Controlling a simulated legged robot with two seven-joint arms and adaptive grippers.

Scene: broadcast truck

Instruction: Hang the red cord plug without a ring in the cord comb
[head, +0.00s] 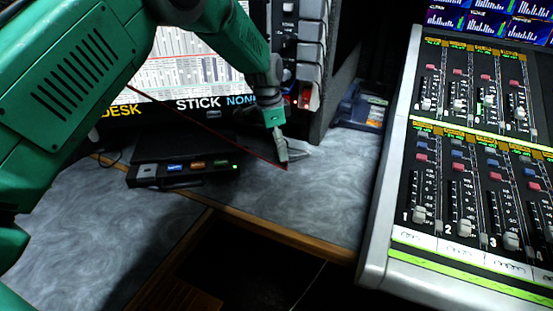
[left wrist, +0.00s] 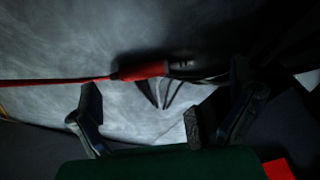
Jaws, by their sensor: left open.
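A red plug (left wrist: 142,71) with a dark tip lies sideways in the left wrist view, its red cord (left wrist: 55,82) running off left. No ring shows on the visible part of the plug. In the head view the thin red cord (head: 225,137) slants down to the right and ends by my left gripper (head: 283,152). In the left wrist view my left gripper (left wrist: 162,100) is open, its two dark fingers apart. The plug shows beyond the fingertips, not clasped. I cannot make out the cord comb for certain. My right gripper is not in view.
A black box with coloured buttons (head: 185,170) sits left of my gripper on the grey desk (head: 325,200). A mixing console (head: 470,180) fills the right. A grey rack (head: 312,50) and a monitor (head: 205,70) stand behind. A blue case (head: 362,108) lies at the back.

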